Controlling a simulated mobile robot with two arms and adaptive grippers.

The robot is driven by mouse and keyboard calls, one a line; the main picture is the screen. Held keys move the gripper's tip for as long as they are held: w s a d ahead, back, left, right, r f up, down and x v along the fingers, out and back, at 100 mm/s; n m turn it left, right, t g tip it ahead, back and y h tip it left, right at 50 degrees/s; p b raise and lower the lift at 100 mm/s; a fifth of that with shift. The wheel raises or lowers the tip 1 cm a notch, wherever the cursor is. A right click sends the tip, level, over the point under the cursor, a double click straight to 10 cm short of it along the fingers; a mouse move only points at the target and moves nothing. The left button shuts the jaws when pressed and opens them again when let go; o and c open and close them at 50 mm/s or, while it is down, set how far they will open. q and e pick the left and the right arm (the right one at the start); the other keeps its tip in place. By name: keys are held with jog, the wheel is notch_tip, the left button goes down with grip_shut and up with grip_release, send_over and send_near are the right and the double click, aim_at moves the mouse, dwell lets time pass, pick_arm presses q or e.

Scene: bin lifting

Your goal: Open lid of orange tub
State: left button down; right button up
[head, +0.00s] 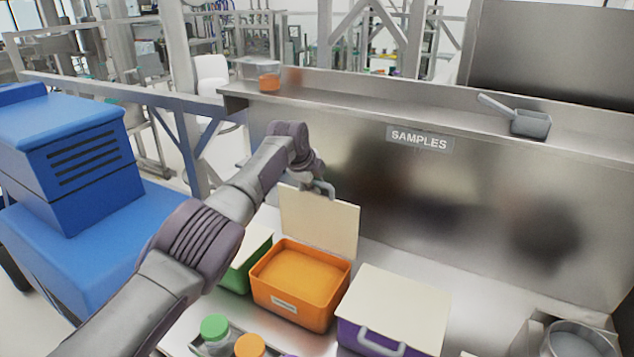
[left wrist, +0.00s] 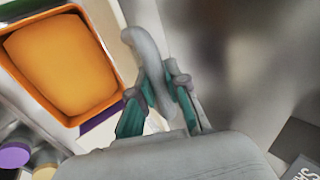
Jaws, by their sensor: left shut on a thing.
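The orange tub (head: 300,290) stands on the steel table, with orange contents showing inside. Its cream lid (head: 320,222) stands raised, roughly upright, at the tub's back edge. My left gripper (head: 318,186) is at the top of the raised lid, shut on the grey lid handle. In the left wrist view the handle (left wrist: 150,65) runs between the fingers of my left gripper (left wrist: 160,95), and the open orange tub (left wrist: 68,70) is at upper left. My right gripper is not in view.
A green tub (head: 236,280) stands left of the orange tub, partly behind my arm. A closed purple tub (head: 390,312) stands to its right. Jars with green (head: 214,327) and orange (head: 250,345) lids are in front. A steel back panel (head: 480,190) rises behind.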

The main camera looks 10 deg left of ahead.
pick_arm(q)
jog(key=shift+s+f, duration=0.1)
jog(key=shift+f, duration=0.05)
jog(key=c, duration=1.1)
grip_release()
jog(key=shift+c, duration=0.2)
jog(key=shift+s+a+r, duration=0.15)
jog(key=shift+s+r, duration=0.1)
jog(key=shift+r, duration=0.45)
jog(key=v, duration=1)
jog(key=shift+s+r, duration=0.25)
jog(key=shift+f, duration=0.1)
